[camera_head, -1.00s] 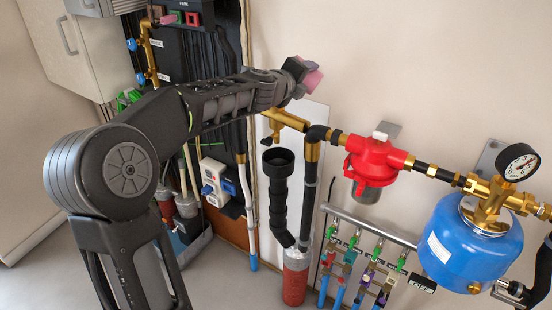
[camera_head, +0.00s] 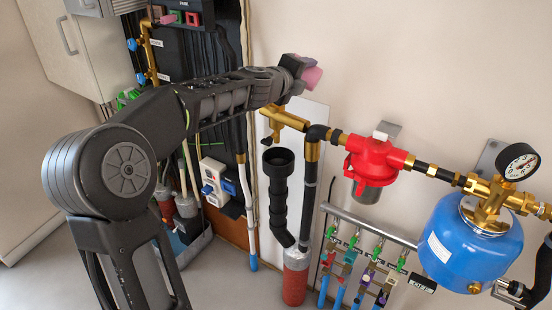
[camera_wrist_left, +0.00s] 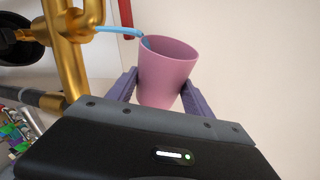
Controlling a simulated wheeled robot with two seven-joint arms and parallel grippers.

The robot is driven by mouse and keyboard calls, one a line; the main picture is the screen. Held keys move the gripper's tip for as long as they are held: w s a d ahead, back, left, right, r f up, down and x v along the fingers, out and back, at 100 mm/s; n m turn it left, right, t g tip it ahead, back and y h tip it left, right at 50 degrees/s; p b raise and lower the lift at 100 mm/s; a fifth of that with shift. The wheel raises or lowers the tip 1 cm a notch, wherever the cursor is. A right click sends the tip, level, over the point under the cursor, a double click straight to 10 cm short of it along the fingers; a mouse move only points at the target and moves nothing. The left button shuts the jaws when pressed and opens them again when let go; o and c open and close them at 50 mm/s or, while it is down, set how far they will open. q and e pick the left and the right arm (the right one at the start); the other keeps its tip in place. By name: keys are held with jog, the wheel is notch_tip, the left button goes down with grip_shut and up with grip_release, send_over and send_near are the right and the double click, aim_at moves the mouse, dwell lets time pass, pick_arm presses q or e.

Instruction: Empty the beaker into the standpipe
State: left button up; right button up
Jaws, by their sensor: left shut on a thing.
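The pink beaker (camera_wrist_left: 167,72) is between the two purple-grey fingers of my left gripper (camera_wrist_left: 160,92), which is shut on it. In the head view the left gripper (camera_head: 297,66) and the beaker (camera_head: 313,77) are above the brass tap, mostly behind my wrist. Blue shows inside the beaker's rim, and a light blue strand runs from there toward the brass pipework; I cannot clearly tell whether it is liquid. The black standpipe (camera_head: 279,195), with its wide open mouth, stands below the tap; a dark round mouth (camera_wrist_left: 15,45) shows at the left wrist view's left edge. My right gripper is not in view.
A brass tap (camera_head: 283,116) sits just above the standpipe. To its right are a red filter housing (camera_head: 372,160), a blue tank (camera_head: 470,243) and a pressure gauge (camera_head: 517,162). A cabinet (camera_head: 80,48) and dark panel are left. The upper right wall is clear.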

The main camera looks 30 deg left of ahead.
pick_arm(q)
jog(key=shift+s+a+r+n+h, duration=0.15)
jog(key=shift+a+r+n+h, duration=0.35)
jog(key=shift+a+n, duration=0.3)
dwell(0.9)
jog(key=shift+a+r+n+t, duration=0.3)
jog(key=shift+r+n, duration=0.1)
jog(key=shift+n, duration=0.2)
dwell(0.5)
jog(key=shift+d+f, duration=0.15)
jog(key=shift+f, duration=0.05)
jog(key=d+m, duration=0.1)
jog(key=d+f+m+y, duration=0.1)
jog(key=m, duration=0.1)
jog(key=shift+w+f, duration=0.2)
jog(key=shift+f, duration=0.05)
jog(key=shift+a, duration=0.1)
jog(key=shift+f, duration=0.1)
